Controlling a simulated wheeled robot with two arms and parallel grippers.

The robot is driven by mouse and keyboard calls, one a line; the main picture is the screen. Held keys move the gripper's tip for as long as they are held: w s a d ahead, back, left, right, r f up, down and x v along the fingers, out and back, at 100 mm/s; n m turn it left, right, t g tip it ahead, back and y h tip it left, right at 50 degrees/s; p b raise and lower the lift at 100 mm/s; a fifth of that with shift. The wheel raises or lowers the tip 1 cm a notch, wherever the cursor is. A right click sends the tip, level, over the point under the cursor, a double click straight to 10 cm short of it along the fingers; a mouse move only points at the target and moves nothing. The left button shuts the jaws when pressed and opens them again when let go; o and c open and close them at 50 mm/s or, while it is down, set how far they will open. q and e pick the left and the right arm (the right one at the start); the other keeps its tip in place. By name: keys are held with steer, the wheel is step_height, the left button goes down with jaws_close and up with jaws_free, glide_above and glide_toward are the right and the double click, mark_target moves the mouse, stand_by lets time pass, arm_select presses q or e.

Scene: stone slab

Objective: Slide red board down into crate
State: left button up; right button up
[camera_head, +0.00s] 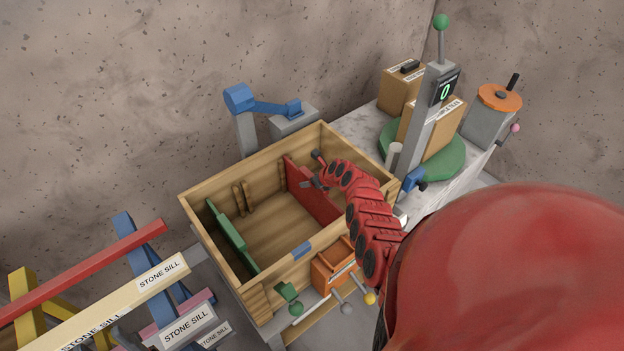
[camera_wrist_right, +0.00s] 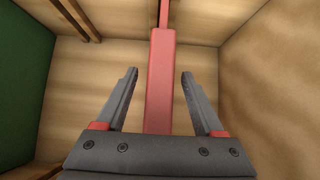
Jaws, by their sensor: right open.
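The wooden crate (camera_head: 192,207) stands open-topped in the middle of the head view. The red board (camera_head: 309,196) stands on edge inside it, toward its right end. My right gripper (camera_head: 314,175) is over the board inside the crate. In the right wrist view, the right gripper (camera_wrist_right: 158,88) is open, with one finger on each side of the red board's top edge (camera_wrist_right: 160,62). The fingers appear apart from the board. The board's lower edge is partly hidden by my arm in the head view. My left gripper is not in view.
A green board (camera_head: 231,238) stands at the crate's left end; wooden slats (camera_head: 243,196) line the back wall. An orange box (camera_head: 333,268) sits at the crate's front. A blue-armed fixture (camera_head: 262,108) stands behind. A green turntable (camera_head: 452,160) with boxes is at right, sill racks at left.

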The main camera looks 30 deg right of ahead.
steer(key=shift+r, duration=0.1)
steer(key=shift+s+r, duration=0.35)
steer(key=shift+r, duration=0.15)
steer(key=shift+p+v, duration=0.5)
steer(key=shift+v, duration=0.4)
steer(key=b+v, duration=0.3)
steer(key=v, duration=1.1)
steer(key=shift+s, duration=0.15)
